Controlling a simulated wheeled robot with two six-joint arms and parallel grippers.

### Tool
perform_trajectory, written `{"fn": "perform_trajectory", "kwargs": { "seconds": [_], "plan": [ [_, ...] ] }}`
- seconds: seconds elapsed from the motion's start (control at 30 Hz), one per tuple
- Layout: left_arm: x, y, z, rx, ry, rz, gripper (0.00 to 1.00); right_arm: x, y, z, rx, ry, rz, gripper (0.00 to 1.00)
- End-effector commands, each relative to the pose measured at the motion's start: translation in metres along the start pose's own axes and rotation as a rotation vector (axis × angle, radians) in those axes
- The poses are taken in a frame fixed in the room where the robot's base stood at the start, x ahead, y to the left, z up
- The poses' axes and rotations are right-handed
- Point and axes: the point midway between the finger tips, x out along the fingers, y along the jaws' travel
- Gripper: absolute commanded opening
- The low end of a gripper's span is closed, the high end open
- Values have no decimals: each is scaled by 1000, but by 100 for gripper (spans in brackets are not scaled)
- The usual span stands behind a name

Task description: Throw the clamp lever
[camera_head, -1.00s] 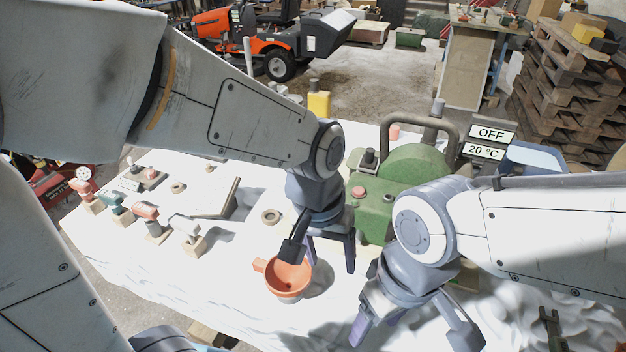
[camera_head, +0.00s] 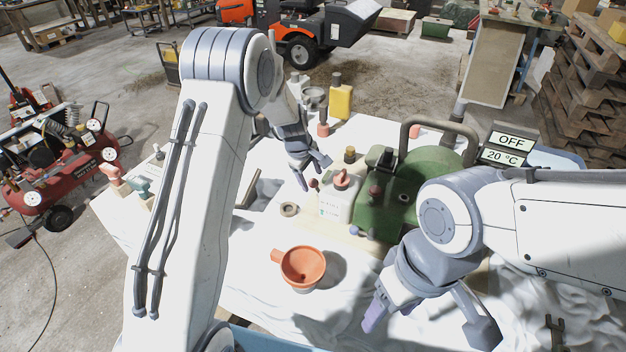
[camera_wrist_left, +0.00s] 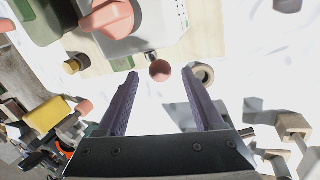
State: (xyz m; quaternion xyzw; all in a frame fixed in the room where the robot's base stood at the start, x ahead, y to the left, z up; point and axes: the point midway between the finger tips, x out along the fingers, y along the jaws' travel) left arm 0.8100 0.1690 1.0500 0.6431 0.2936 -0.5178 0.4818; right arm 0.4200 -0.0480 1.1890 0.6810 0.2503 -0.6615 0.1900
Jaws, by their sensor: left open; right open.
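A lever with a round red ball knob (camera_wrist_left: 160,70) sticks out beside a white housing (camera_wrist_left: 150,22) in the left wrist view. I take it for the clamp lever. In the head view the small dark-red knob (camera_head: 313,184) shows at the left side of the white housing (camera_head: 338,207). My left gripper (camera_head: 314,173) is open, and its fingers (camera_wrist_left: 160,73) appear on either side of the knob in the wrist view. I see no clear contact. My right gripper (camera_head: 427,325) is open and empty over the front of the table.
A green machine (camera_head: 388,210) with a dark tube handle stands right of the white housing. An orange funnel cup (camera_head: 303,266) is in front, and a ring (camera_head: 289,209) lies left of the housing. A yellow bottle (camera_head: 340,101) stands behind. The cloth around the cup is clear.

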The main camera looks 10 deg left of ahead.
Motion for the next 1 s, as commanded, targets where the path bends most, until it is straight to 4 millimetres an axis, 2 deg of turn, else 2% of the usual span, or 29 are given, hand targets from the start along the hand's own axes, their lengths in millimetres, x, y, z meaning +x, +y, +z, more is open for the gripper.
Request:
{"fn": "perform_trajectory", "kwargs": {
  "seconds": [0.1,0.23,0.6,0.77,0.8,1.0],
  "plan": [
    [18,0,0,1,-1,-3,69,-7,0,0,-1,0,0,67],
    [30,0,0,2,0,-1,69,-9,-1,0,-2,0,0,67],
    [36,0,0,3,0,0,69,-9,-1,0,-2,0,0,67],
    [36,0,0,3,0,0,7,-9,-1,-1,-2,0,0,67],
    [36,0,0,3,0,0,0,-9,-1,-1,-2,0,0,67],
    [36,0,0,2,0,0,0,-9,-1,0,-2,0,0,67]
  ]
}}
